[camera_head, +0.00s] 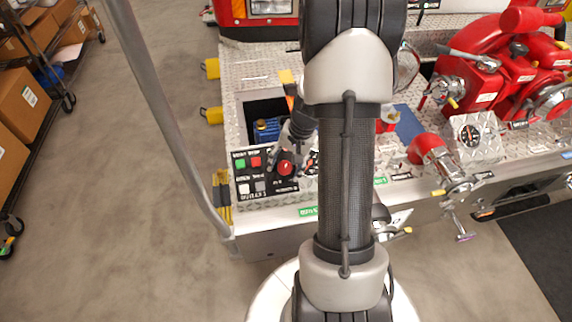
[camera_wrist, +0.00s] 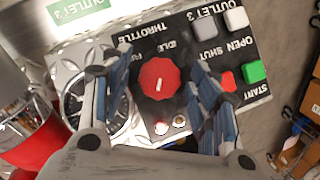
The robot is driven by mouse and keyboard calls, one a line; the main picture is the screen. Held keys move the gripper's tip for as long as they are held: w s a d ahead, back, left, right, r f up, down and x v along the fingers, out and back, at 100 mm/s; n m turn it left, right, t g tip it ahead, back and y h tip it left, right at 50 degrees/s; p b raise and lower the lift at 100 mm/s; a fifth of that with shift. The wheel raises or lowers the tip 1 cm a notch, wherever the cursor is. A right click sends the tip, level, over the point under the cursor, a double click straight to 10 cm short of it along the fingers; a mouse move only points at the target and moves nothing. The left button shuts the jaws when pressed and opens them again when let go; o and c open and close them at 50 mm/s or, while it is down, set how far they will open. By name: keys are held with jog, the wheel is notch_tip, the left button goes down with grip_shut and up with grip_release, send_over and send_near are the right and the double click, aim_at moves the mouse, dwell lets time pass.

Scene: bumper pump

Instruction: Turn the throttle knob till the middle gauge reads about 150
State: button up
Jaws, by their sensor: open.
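The red round throttle knob (camera_wrist: 158,79) has a pale pointer line and sits on a black control panel (camera_wrist: 186,20) lettered THROTTLE and IDLE. It also shows in the head view (camera_head: 286,168). My gripper (camera_wrist: 158,66) is open, with one finger on each side of the knob; I cannot tell whether either finger touches it. In the head view my gripper (camera_head: 291,155) reaches down over the panel. A dial gauge (camera_wrist: 72,98) beside the panel is partly hidden by a finger. I cannot tell which gauge is the middle one.
Green (camera_wrist: 254,72) and red (camera_wrist: 228,82) buttons and two grey-white switches (camera_wrist: 236,18) lie close to the right finger. Red pump pipework (camera_head: 487,80) fills the back right. Shelving with boxes (camera_head: 22,95) stands left, with clear floor (camera_head: 150,200) between.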

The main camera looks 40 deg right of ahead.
jog(key=shift+r, duration=0.1)
jog(key=v, duration=1.2)
jog(key=s+a+r+n+g+h+p, duration=0.1)
jog(key=s+a+r+n+g+p, duration=0.1)
jog(key=s+a+r+n, duration=0.55)
jog(key=s+a+r+n+g+h+p, duration=0.15)
jog(key=s+a+n, duration=0.25)
jog(key=s+a, duration=0.45)
jog(key=w+a+r+t+b, duration=0.3)
jog(key=a+t, duration=0.3)
jog(key=a, duration=0.4)
jog(key=shift+w+r, duration=0.25)
jog(key=shift+r, duration=0.45)
jog(key=shift+n+y, duration=0.25)
dwell(2.2)
